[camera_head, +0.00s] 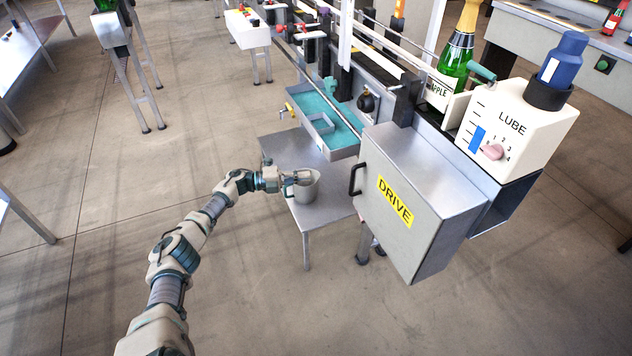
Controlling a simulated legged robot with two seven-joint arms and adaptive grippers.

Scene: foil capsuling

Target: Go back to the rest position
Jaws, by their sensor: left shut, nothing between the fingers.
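My left arm comes in from the bottom left and reaches toward the small metal table (328,205). My left gripper (303,178) is shut and empty. It is at the mouth of a grey metal cup (306,192) on that table, and its fingers overlap the cup's rim in the picture. I cannot tell whether they touch it. My right gripper is not in view.
A grey DRIVE box (425,200) with a black handle stands right of the table. Above it are the LUBE box (515,130), a blue bottle (563,60) and a green bottle (455,60). A teal-lined tray (345,153) lies behind the cup.

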